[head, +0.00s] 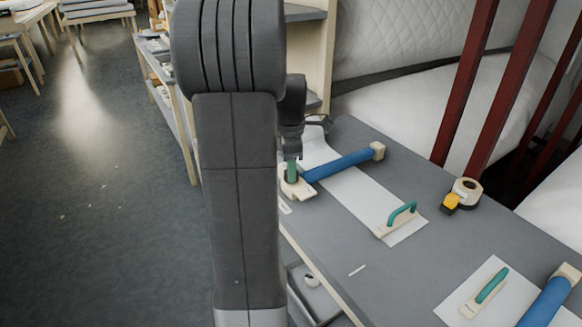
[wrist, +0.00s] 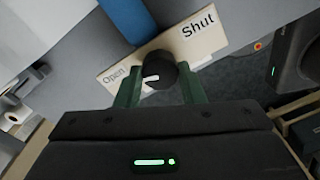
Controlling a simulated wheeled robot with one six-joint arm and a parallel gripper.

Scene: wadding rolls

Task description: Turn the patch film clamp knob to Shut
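The black clamp knob (wrist: 158,72) sits on a cream plate (wrist: 205,38) marked "Open" at left and "Shut" at right in the wrist view. Its white mark points left and slightly down, on the "Open" side. My gripper (wrist: 160,75) has a green finger on each side of the knob, close against its edges; whether both press on it I cannot tell. In the head view my gripper (head: 291,172) points down at the cream clamp end (head: 302,192), and the knob is hidden. The blue clamp bar (head: 342,165) crosses the white film (head: 355,195).
A tape roll (head: 466,190) with a yellow item (head: 450,202) stands to the right. A second blue bar (head: 548,302) and green handle (head: 492,285) are at lower right. Dark red posts (head: 480,80) rise behind.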

